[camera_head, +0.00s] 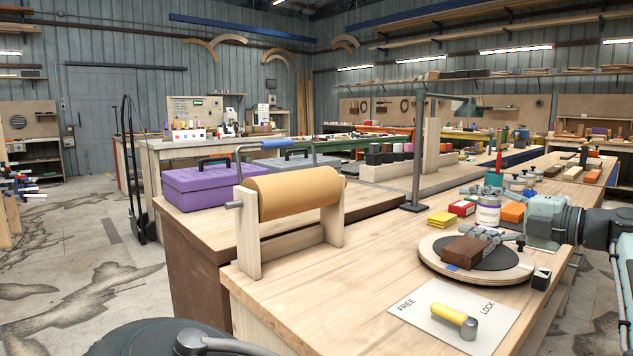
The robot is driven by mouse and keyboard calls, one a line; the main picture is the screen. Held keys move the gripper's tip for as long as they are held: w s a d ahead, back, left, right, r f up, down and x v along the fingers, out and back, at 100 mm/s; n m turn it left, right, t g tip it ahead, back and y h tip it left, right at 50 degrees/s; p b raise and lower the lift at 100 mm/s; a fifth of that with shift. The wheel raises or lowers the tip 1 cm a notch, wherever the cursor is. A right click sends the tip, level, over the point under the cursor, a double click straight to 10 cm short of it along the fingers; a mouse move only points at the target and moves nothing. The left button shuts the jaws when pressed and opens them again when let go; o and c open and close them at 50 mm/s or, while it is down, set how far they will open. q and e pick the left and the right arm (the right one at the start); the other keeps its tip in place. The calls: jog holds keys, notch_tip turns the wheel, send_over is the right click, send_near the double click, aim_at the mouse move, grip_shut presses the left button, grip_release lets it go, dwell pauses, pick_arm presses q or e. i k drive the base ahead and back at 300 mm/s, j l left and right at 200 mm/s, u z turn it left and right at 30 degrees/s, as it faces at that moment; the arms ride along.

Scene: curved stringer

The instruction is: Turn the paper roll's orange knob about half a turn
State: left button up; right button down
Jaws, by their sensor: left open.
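The paper roll (295,193) is a wide tan cylinder lying across a pale wooden stand (247,235) on the bench. A grey shaft end sticks out at its left side. I cannot make out the orange knob; the roll's right end faces mostly away behind the stand's upright. My left gripper (473,212) shows at the right, on a teal and grey arm, pointing left. It is open, well to the right of the roll and apart from it. A white jar (488,212) shows between its fingers in the picture; I cannot tell whether they touch it. My right gripper is not in view.
A round turntable (432,262) carries a brown block (467,249). A FREE/LOCK plate (425,313) with a yellow-handled lever (453,314) lies in front. A purple toolbox (207,187) stands behind the roll, a lamp (418,150) to its right. Bench top between roll and turntable is clear.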

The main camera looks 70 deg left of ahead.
aim_at(280, 195)
jog(key=k+j, duration=0.1)
jog(key=j, duration=0.4)
jog(key=k+j, duration=0.1)
jog(key=j, duration=0.45)
jog(key=k+j, duration=0.15)
jog(key=j, duration=0.35)
